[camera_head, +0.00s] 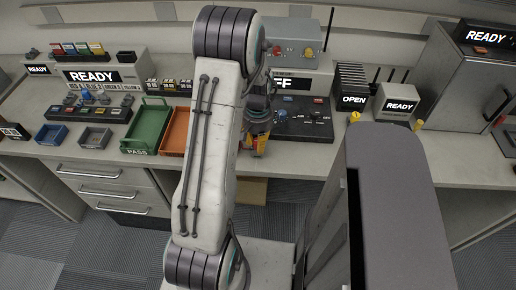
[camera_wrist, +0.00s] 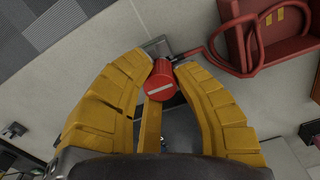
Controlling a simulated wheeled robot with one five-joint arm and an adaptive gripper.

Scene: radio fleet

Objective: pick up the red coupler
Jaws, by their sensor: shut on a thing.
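The red coupler (camera_wrist: 162,82) is a short red cylinder with a pale bar across its end face, in the upper middle of the wrist view. My gripper (camera_wrist: 164,67) has yellow segmented fingers, one on each side of the coupler, closed on it. A grey metal piece (camera_wrist: 157,46) shows just beyond the coupler.
On the bench, a green tray (camera_head: 147,128) and an orange tray (camera_head: 174,132) stand left of my arm. A control box (camera_head: 305,120) stands right of it.

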